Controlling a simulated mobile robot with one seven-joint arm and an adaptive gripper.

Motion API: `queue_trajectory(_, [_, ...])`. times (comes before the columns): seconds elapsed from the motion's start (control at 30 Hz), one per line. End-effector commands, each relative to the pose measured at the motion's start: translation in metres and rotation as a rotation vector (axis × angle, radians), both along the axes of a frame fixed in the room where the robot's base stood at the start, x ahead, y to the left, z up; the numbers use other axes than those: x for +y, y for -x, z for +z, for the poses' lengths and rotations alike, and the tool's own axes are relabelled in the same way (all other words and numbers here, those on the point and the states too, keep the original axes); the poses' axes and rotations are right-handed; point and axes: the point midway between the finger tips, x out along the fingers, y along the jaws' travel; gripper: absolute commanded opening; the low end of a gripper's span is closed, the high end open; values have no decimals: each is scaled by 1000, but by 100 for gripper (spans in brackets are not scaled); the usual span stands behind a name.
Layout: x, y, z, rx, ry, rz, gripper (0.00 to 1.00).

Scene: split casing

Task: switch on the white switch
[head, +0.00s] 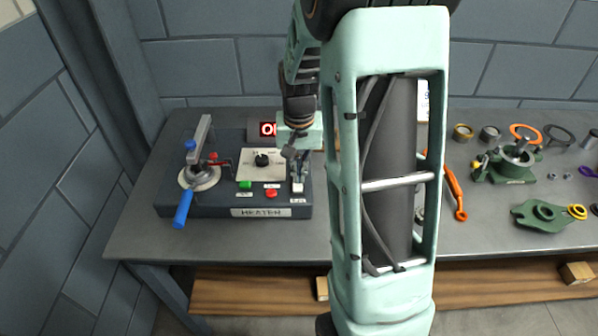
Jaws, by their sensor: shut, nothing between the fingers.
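The white switch (298,188) is a small pale block at the front right of the dark heater box (195,210), above a small label. My gripper (298,178) is shut and empty, pointing down just above or at the switch. I cannot tell whether the fingertips touch it. The fingers and wrist hide the area behind the switch. The switch's on or off position cannot be made out.
The box also bears a black dial (262,160), a green button (245,184), a red button (271,193) and a blue-handled lever (183,208). An orange wrench (455,193) and green casing parts (548,215) lie on the right of the table. My arm hides the table's middle.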

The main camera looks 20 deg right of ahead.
Motion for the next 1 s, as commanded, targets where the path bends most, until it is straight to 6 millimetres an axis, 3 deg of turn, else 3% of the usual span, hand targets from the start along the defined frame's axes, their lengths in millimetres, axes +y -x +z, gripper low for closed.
queue_trajectory(0.3, [7,16,-2,12,-3,1,0])
queue_trajectory(0.67, [7,16,0,9,-3,0,0])
queue_trajectory(0.83, [6,14,15,7,-2,0,0])
queue_trajectory(1.0, [5,10,42,8,-2,1,0])
